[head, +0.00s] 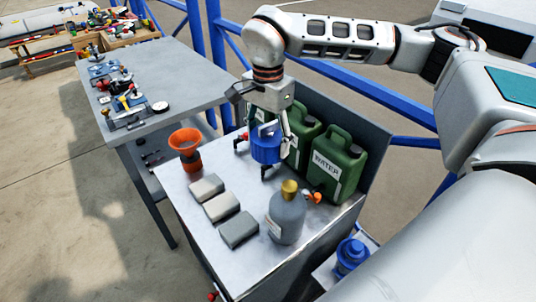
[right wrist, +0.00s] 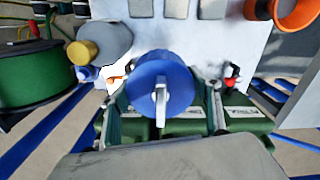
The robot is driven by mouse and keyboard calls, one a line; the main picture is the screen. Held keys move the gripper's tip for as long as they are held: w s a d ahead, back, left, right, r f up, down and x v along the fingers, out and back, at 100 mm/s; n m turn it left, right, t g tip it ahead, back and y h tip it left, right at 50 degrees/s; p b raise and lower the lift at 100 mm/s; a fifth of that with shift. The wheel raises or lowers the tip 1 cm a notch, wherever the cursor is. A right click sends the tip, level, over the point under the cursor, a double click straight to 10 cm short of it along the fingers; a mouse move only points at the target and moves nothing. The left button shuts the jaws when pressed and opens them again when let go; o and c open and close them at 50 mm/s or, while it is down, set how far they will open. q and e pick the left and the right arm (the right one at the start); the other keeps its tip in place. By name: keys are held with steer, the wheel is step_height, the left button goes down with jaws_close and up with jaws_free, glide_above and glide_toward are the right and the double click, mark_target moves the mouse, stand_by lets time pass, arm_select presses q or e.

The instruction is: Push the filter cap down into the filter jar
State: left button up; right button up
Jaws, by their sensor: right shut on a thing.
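A blue round filter cap (head: 266,146) with a light handle on top is between the fingers of my right gripper (head: 268,158), above the back of the metal bench. My right gripper is shut on it. In the right wrist view the blue cap (right wrist: 150,78) shows from above, with its handle upright in the picture and a finger on either side. I cannot make out the filter jar for certain. A blue-topped vessel (head: 351,254) stands on a lower surface at the bench's right and may be it. My left gripper is not in view.
Green water cans (head: 335,165) stand close behind and right of the gripper. A grey gas bottle (head: 287,216), several grey blocks (head: 222,206) and an orange funnel (head: 186,142) stand on the bench (head: 170,185). A blue railing (head: 219,50) runs behind.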

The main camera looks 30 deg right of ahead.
mark_target(268, 124)
step_height(268, 124, up, 2)
steer(key=shift+r, duration=0.25)
step_height(268, 124, up, 3)
steer(key=p, duration=0.4)
